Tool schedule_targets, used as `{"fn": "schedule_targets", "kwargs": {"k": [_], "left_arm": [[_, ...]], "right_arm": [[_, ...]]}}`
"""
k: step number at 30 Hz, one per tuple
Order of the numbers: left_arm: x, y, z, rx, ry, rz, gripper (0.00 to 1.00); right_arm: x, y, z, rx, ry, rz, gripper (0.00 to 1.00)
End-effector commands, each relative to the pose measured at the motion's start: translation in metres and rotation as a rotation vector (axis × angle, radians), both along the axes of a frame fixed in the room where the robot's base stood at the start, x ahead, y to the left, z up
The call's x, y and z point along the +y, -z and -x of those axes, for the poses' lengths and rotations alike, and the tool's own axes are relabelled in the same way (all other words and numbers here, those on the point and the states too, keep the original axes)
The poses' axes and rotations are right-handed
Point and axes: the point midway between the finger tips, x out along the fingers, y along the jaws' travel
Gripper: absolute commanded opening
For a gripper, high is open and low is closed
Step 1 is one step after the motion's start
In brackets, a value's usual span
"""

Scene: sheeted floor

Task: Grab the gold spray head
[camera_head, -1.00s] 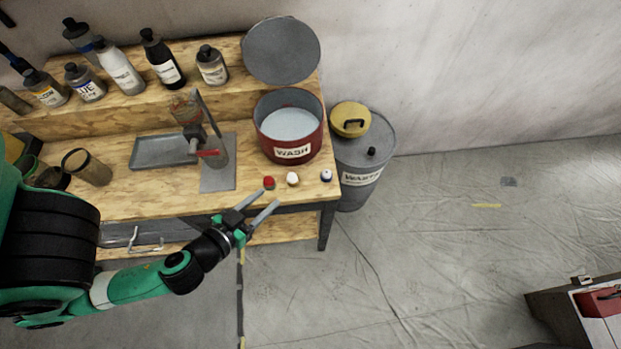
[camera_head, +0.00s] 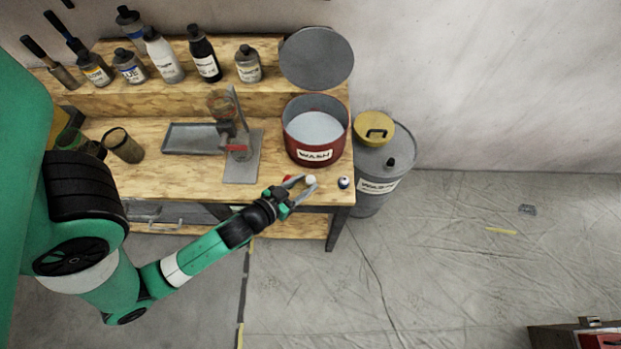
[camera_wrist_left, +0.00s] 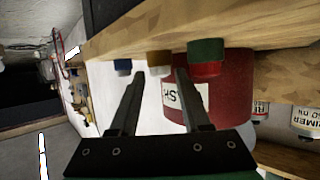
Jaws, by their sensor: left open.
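Three small spray heads stand in a row near the front edge of the wooden bench. The middle one shows gold sides in the left wrist view (camera_wrist_left: 160,62) and a pale top in the head view (camera_head: 311,180). My left gripper (camera_head: 298,187) is open, its fingertips at the gold spray head. In the left wrist view that head appears between the two fingertips. The blue spray head (camera_wrist_left: 123,67) and green spray head (camera_wrist_left: 205,56) lie either side. In the head view, the fingers partly hide the left one. My right gripper is not in view.
A red WASH tub (camera_head: 315,132) stands just behind the spray heads. A grey tray (camera_head: 190,138) and a stand (camera_head: 240,155) are to the left. A grey waste bin (camera_head: 375,190) with a yellow lid stands beyond the bench's right end. Open floor lies right.

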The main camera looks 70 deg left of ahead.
Motion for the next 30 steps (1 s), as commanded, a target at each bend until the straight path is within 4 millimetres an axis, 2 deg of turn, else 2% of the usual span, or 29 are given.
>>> {"fn": "schedule_targets", "kwargs": {"k": [5, 12, 13, 18, 21, 30], "left_arm": [[0.014, 0.01, -0.023, -0.002, 0.0, -0.001, 0.47], [0.016, 0.011, -0.026, 0.0, 0.001, 0.0, 0.47], [0.015, 0.011, -0.026, 0.0, 0.001, 0.0, 0.46], [0.015, 0.011, -0.025, 0.0, 0.001, 0.0, 0.15], [0.015, 0.011, -0.025, 0.0, 0.001, 0.0, 0.0], [0.015, 0.01, -0.025, -0.001, 0.001, 0.0, 0.0]], "right_arm": [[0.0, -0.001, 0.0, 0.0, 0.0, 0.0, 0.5], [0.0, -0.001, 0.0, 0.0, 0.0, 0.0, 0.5], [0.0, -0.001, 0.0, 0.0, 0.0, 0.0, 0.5], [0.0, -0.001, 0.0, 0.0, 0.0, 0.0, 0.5], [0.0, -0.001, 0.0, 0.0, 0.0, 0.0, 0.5], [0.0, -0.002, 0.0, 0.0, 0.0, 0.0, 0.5]]}}
